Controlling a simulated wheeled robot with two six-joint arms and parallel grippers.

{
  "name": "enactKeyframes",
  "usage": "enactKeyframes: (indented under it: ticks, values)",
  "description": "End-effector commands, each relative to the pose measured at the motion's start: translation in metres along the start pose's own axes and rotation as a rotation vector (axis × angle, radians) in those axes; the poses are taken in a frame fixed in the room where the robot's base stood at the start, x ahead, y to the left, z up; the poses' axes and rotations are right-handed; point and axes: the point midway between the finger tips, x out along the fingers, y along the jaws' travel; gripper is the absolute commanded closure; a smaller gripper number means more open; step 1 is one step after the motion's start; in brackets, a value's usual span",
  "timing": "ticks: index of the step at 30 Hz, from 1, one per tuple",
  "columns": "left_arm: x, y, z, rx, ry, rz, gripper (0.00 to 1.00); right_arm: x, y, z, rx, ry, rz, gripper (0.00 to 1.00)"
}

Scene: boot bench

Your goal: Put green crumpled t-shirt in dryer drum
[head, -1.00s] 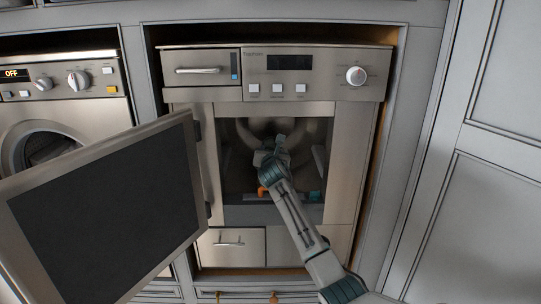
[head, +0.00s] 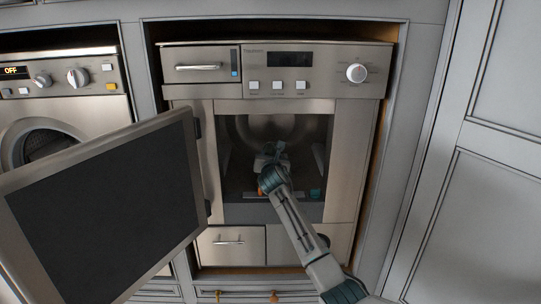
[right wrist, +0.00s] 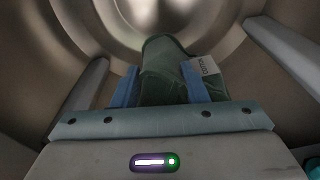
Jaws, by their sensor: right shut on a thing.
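The dryer stands in the middle of the head view with its door (head: 100,215) swung open to the left. The dryer drum (head: 303,127) shows through the square opening; its metal wall also fills the right wrist view (right wrist: 215,25). My right gripper (head: 272,150) reaches inside the opening. In the right wrist view my right gripper (right wrist: 168,88) is shut on the green crumpled t-shirt (right wrist: 162,70), with a blue finger on each side. A white label shows on the shirt. In the head view my gripper and the dark interior mostly hide the shirt. My left gripper is not in view.
A washing machine (head: 85,75) with a round door stands at the left, partly behind the open dryer door. Tall grey cabinet doors (head: 480,190) are at the right. The drum has raised ribs (right wrist: 85,90) on both sides of the gripper.

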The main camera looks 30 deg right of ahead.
Motion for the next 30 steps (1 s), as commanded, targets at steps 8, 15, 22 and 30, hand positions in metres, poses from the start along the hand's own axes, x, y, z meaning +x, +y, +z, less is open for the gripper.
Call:
enactKeyframes:
  ticks: [8,15,22,30]
  values:
    - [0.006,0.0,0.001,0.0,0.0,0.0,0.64,0.002,-0.003,-0.015,0.0,0.0,0.001,0.88]
    - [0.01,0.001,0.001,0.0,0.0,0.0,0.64,0.003,-0.005,-0.026,0.0,0.0,0.0,0.88]
    - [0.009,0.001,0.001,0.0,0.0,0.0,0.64,0.003,-0.005,-0.025,0.0,0.0,0.0,0.35]
    - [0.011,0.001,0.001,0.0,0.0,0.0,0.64,0.0,-0.005,-0.026,0.001,0.001,0.0,0.35]
